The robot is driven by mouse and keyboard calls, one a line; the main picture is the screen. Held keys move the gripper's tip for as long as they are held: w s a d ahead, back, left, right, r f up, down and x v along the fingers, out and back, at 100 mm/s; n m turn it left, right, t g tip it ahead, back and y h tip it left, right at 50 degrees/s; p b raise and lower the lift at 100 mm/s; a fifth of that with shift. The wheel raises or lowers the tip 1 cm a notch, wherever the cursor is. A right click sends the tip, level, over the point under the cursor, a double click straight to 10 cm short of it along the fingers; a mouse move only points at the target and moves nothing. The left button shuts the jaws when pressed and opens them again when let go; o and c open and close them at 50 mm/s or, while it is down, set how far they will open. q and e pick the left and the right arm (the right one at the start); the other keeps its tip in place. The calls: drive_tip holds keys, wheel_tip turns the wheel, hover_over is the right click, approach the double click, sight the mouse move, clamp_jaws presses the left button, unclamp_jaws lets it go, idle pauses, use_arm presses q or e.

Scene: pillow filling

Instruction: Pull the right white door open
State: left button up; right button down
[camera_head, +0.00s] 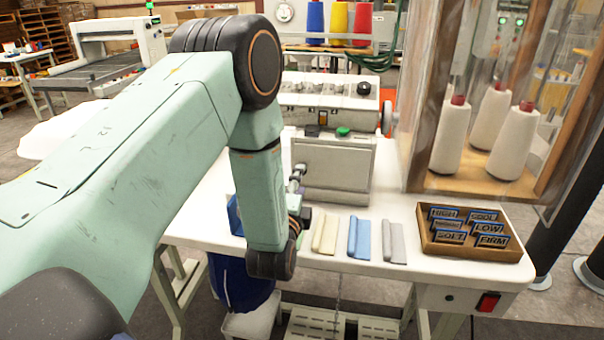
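A pale machine (328,100) stands on the white table, with an off-white box-like front panel (335,172) facing me. No door here is clearly marked as the right white one; this panel is the nearest match, and it looks closed. My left arm crosses the view from the left and bends down in front of the table. My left gripper (297,183) shows only partly beside the panel's left edge, mostly behind my own arm links. I cannot tell whether it touches the panel or how its fingers stand. My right gripper is not in view.
Cream (325,235), blue (359,239) and grey (393,242) folded cloths lie on the white table (430,272). A wooden tray (468,252) of label cards sits right of them. A wood-framed clear cabinet (470,186) holding white thread cones stands at the right.

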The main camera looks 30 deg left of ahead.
sight(325, 165)
use_arm(q)
drive_tip(key=x, duration=0.4)
drive_tip(key=shift+a, duration=0.1)
drive_tip(key=shift+w+a+f, duration=0.15)
drive_tip(key=shift+a+f, duration=0.2)
drive_tip(key=c, duration=0.5)
drive_tip(key=shift+d+r, duration=0.2)
drive_tip(key=shift+d, duration=0.05)
drive_tip(key=c, duration=0.4)
drive_tip(key=shift+a, duration=0.1)
clamp_jaws()
